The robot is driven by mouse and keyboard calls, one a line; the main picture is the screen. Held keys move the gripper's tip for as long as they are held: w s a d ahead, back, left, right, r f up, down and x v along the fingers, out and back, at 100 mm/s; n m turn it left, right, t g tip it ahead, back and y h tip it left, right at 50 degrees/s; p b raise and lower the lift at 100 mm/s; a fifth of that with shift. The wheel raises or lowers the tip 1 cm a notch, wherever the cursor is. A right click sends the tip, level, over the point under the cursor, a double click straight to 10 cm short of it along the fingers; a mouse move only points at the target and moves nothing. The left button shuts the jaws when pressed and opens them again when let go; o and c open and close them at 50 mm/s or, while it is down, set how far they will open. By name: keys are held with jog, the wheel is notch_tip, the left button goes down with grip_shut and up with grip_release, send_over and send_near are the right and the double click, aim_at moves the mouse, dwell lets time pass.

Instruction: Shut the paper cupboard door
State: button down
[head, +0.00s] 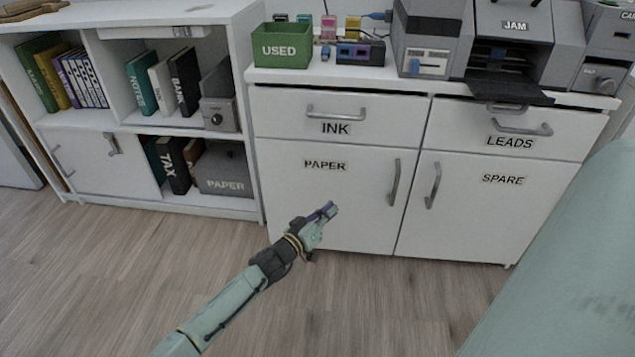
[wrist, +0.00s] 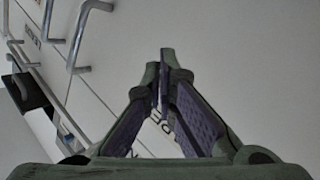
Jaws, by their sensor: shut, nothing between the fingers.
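The paper cupboard door (head: 335,225), white and labelled PAPER, is at the lower middle of the head view, with a vertical metal handle (head: 394,183) near its right edge. It looks flush with the neighbouring SPARE door, with only a thin seam between them. My gripper (head: 331,209) is in front of the door's lower middle, left of the handle. Whether it touches the door I cannot tell. In the wrist view the fingertips (wrist: 166,66) are together and hold nothing. The fingers and wrist hide a small part of the door.
The SPARE door (head: 480,215) is to the right, with the INK drawer (head: 370,115) and LEADS drawer (head: 465,125) above. An open bookshelf (head: 150,205) stands left. A green USED bin (head: 282,57) and grey machines (head: 430,30) stand on top. The wooden floor in front is clear.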

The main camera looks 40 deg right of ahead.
jog(key=shift+s+a+p, duration=0.75)
jog(key=shift+s+a, duration=0.05)
jog(key=shift+a, duration=0.2)
jog(key=shift+s+a+p, duration=0.75)
jog(key=shift+s+a, duration=0.05)
jog(key=shift+a, duration=0.15)
